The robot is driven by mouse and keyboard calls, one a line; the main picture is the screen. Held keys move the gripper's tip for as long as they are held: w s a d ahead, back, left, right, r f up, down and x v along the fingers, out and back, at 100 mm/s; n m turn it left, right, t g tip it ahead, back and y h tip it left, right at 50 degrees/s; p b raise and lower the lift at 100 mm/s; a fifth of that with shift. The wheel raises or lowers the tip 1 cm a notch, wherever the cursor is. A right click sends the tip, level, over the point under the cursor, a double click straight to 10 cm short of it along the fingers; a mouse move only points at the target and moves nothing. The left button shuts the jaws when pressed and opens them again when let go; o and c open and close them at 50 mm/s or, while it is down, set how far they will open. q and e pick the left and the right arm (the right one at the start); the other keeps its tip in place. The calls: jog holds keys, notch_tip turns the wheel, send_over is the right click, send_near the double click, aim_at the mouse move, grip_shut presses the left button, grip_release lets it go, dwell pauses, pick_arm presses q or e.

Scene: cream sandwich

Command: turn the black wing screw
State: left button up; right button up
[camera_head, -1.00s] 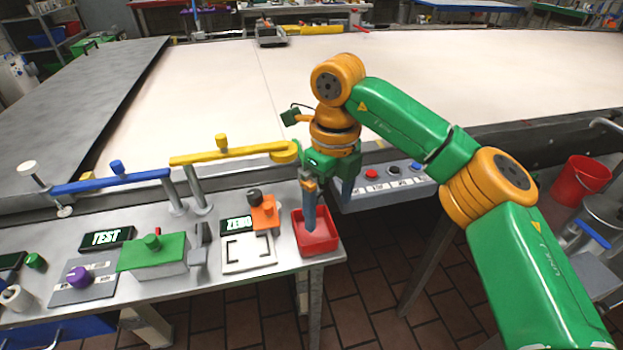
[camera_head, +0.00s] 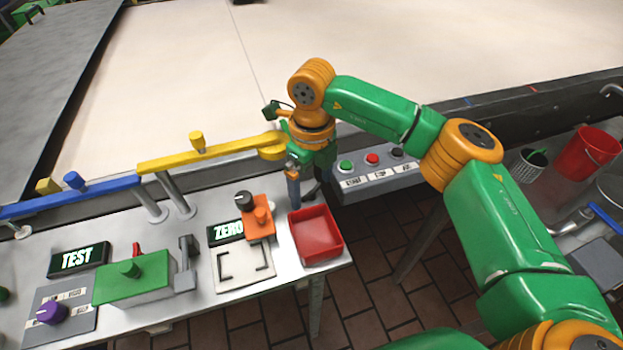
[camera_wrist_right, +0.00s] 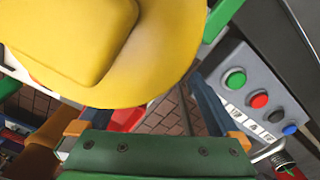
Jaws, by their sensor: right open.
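I cannot make out a black wing screw for certain. A dark knob (camera_head: 244,201) stands on the orange block (camera_head: 259,217) beside the ZERO display. My right gripper (camera_head: 302,192) points down at the back edge of the bench, just behind the red tray and beside the round end of the yellow arm (camera_head: 272,146). In the right wrist view the yellow arm's end (camera_wrist_right: 150,60) looms large and hides much of the space between the blue fingers. The fingers stand apart. Whether they touch anything is hidden. My left gripper is out of view.
The red tray (camera_head: 333,232) is empty. A button panel (camera_head: 372,175) is right of the gripper. A green box (camera_head: 133,284), purple knob (camera_head: 52,312) and blue arm (camera_head: 95,190) lie left. A wide pale conveyor (camera_head: 400,45) fills the back; a red bucket (camera_head: 588,155) stands right.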

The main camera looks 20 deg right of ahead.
jog(key=shift+w, duration=0.1)
jog(key=c, duration=1.4)
jog(key=shift+n, duration=0.3)
jog(key=shift+n+b, duration=0.45)
jog(key=shift+n, duration=2.15)
jog(key=o, duration=1.4)
